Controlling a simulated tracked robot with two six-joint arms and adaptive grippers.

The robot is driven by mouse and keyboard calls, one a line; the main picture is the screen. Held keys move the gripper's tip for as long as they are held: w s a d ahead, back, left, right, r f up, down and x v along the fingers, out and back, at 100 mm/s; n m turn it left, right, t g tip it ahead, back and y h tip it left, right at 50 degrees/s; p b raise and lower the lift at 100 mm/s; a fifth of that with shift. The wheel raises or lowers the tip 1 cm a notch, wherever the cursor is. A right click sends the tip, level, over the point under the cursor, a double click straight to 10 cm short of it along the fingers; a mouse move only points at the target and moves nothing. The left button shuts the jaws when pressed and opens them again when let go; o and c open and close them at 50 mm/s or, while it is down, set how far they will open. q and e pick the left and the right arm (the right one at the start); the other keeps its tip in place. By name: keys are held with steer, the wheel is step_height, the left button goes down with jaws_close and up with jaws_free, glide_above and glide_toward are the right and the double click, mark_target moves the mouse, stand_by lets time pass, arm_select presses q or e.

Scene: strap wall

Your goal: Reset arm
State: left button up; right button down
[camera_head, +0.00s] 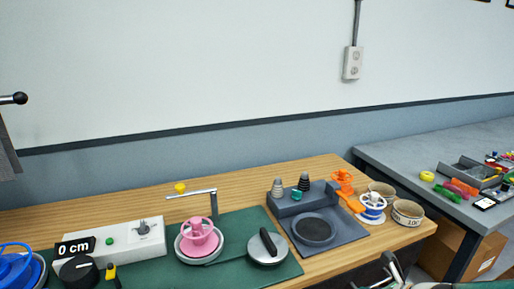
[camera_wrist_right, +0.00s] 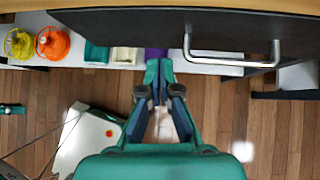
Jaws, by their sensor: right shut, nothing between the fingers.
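My right gripper (camera_wrist_right: 158,70) shows in the right wrist view with its teal fingertips together and nothing between them. It is over the wooden floor, near a dark panel (camera_wrist_right: 120,28) with a metal bar handle (camera_wrist_right: 232,58), apart from the handle. In the head view, a grey and white part shows at the bottom edge, right of centre, in front of the wooden bench; I cannot tell whether it is my right arm. My left gripper is in neither view.
The wooden bench (camera_head: 140,195) holds a white control box (camera_head: 125,240), a pink spool (camera_head: 199,236), a round lidded pan (camera_head: 267,247) and a dark scale (camera_head: 314,230). A grey table (camera_head: 410,155) stands right. Below the panel are an orange item (camera_wrist_right: 53,42) and small bins (camera_wrist_right: 124,56).

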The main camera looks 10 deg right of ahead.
steer(key=s+a+f+n+g+y+p, duration=0.2)
steer(key=s+a+f+n+g, duration=0.15)
steer(key=a+f, duration=0.45)
steer(key=s+a+f+n+g+h+p, duration=0.1)
steer(key=s+a+f+n, duration=0.3)
steer(key=s+n, duration=0.5)
steer(key=s+a+f+n+g+p, duration=0.1)
steer(key=s+a+f+n+g, duration=0.2)
steer(key=n, duration=1.4)
steer(key=s+a+f, duration=0.2)
steer(key=s+a, duration=0.3)
steer(key=shift+s+a+f+n+h, duration=0.2)
steer(key=shift+s+f+n+h, duration=0.05)
steer(key=shift+s+n+h, duration=0.15)
